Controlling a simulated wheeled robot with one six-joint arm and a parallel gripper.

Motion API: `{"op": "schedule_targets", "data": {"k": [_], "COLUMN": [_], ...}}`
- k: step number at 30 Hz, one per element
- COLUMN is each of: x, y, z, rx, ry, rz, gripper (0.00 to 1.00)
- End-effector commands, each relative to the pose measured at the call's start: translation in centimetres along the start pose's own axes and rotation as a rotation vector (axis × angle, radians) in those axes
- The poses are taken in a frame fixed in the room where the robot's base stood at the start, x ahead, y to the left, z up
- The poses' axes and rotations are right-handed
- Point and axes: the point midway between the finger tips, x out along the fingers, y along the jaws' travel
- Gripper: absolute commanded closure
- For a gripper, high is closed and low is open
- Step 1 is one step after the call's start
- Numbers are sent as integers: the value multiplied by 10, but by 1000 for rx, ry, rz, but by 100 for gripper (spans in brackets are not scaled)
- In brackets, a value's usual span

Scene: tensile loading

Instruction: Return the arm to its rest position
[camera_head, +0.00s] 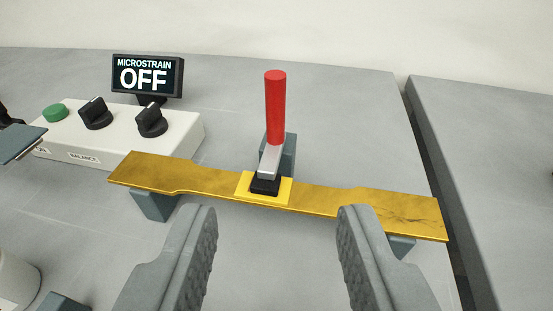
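My gripper (277,225) is open and empty, its two grey ridged fingers apart at the bottom of the view. Ahead of it a yellow metal specimen bar (335,198) lies across grey support blocks. A tool with a red handle (275,105) and a metal shank stands upright at the middle of the bar. Its black foot rests on a yellow square pad (282,194) on the bar. Nothing is between the fingers.
A white control box (120,138) with a green button and two black knobs is at left. A display (148,76) behind it reads "MICROSTRAIN OFF". A white round object (15,280) is at lower left. A gap separates the grey tables at right.

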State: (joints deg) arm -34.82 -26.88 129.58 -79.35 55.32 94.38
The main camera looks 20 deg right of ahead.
Motion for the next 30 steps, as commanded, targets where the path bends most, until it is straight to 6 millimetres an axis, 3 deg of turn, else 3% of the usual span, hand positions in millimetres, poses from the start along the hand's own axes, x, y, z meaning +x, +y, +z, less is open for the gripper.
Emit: {"op": "schedule_targets", "data": {"k": [8, 16, 23, 30], "x": [-2, -20, -41, -68], "y": [39, 70, 92, 118], "z": [20, 30, 20, -7], "rx": [-50, -78, -73, -59], "ry": [-145, -217, -147, 30], "rz": [-65, -224, -349, -411], "gripper": [60, 60, 60, 60]}}
